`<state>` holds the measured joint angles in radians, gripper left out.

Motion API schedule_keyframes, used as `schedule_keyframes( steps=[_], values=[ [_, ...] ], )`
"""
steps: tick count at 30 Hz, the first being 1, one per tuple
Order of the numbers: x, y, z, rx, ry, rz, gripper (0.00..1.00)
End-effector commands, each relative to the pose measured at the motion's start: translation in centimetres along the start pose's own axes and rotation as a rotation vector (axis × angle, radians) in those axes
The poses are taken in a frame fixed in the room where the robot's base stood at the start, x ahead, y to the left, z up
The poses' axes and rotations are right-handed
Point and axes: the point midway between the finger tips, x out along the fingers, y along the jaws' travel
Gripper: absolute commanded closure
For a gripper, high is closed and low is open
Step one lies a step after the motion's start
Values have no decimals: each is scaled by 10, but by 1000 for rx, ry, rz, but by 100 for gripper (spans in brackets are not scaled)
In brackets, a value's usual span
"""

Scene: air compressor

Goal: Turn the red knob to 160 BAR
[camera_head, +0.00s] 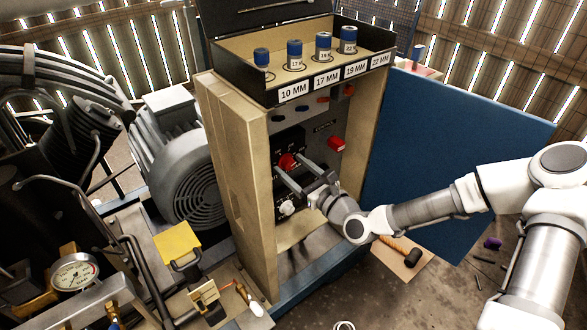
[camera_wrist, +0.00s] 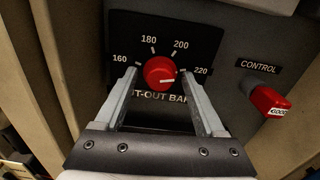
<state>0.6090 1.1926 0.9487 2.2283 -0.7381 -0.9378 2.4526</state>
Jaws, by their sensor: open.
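The round red knob (camera_wrist: 160,72) sits on a black plate (camera_wrist: 206,42) marked 160, 180, 200 and 220, with "CUT-OUT BAR" lettering partly hidden below it. A white mark on the knob's face lies toward the lower right, on the 220 side. The knob (camera_head: 287,161) also shows on the cabinet's front in the head view. My gripper (camera_wrist: 159,75) is open, with one fingertip on each side of the knob. I cannot tell whether either finger touches it. In the head view my gripper (camera_head: 291,167) reaches the panel from the lower right.
A red control switch (camera_wrist: 268,101) sticks out right of the knob. A white knob (camera_head: 287,208) is below the fingers. Above is a tray (camera_head: 270,99) of blue-topped sockets.

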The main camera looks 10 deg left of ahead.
Motion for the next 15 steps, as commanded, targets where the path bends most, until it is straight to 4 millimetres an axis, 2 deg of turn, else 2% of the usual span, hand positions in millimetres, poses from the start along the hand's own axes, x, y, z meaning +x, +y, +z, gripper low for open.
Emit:
schedule_keyframes(
  steps=[5, 15],
  values=[
    [0, 0, 0, 0, 0, 0, 28],
    [0, 0, 0, -1, 0, 0, 89]
  ],
)
